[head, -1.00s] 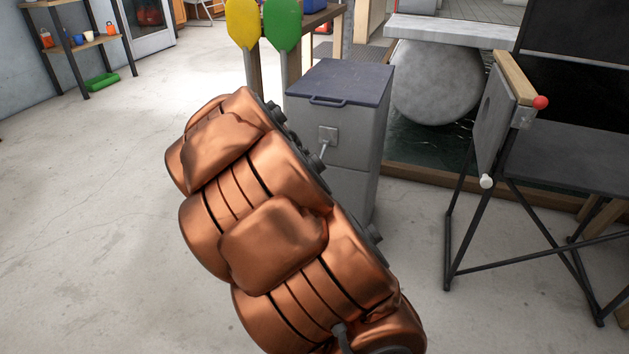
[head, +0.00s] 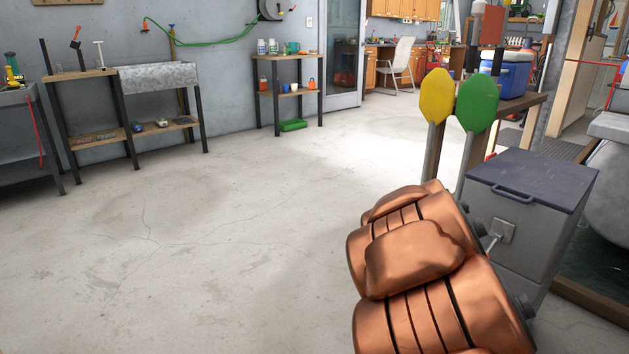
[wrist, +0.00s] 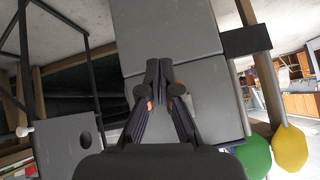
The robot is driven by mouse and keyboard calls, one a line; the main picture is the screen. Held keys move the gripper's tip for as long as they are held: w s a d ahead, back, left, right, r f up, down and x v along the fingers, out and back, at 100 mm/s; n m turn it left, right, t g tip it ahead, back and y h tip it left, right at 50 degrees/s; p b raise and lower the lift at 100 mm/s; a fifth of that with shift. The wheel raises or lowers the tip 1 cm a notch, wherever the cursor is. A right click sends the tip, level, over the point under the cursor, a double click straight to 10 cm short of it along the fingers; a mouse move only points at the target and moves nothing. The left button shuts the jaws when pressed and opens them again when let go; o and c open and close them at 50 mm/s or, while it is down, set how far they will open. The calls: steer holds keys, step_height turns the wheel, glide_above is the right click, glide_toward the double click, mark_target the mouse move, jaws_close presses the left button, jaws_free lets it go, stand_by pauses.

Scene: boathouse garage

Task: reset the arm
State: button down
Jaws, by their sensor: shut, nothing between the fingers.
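My gripper (wrist: 160,72) shows in the wrist view with its dark fingers together and nothing between them. It points at the grey lidded bin (wrist: 165,32), whose flat side fills the middle of that view; I cannot tell the gap between them. In the head view my copper-coloured arm rises from the lower right, in front of the grey bin (head: 526,222). I cannot make out the gripper there.
Yellow (head: 436,95) and green (head: 477,102) paddles stand beside the bin. A workbench (head: 160,77) and a small shelf (head: 288,92) line the back wall. Open concrete floor (head: 190,220) fills the left and middle.

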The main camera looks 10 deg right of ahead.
steer(key=s+a+r+n+g+y+p, duration=0.2)
steer(key=s+a+r+n+p, duration=0.3)
steer(key=s+a+r+p, duration=0.4)
steer(key=s+a+r+n+g+y+p, duration=0.2)
steer(key=s+a+r+p, duration=0.7)
steer(key=r+p, duration=1.1)
steer(key=s+a+r+n+g+y+p, duration=0.2)
steer(key=s+a+r+n+p, duration=0.5)
steer(key=r+p, duration=0.8)
steer(key=shift+s+a+r+n+g+y, duration=0.3)
steer(key=shift+s+a+r+y, duration=0.4)
steer(key=shift+s+a+r, duration=1.1)
steer(key=shift+s+d+f, duration=0.25)
steer(key=shift+d, duration=0.15)
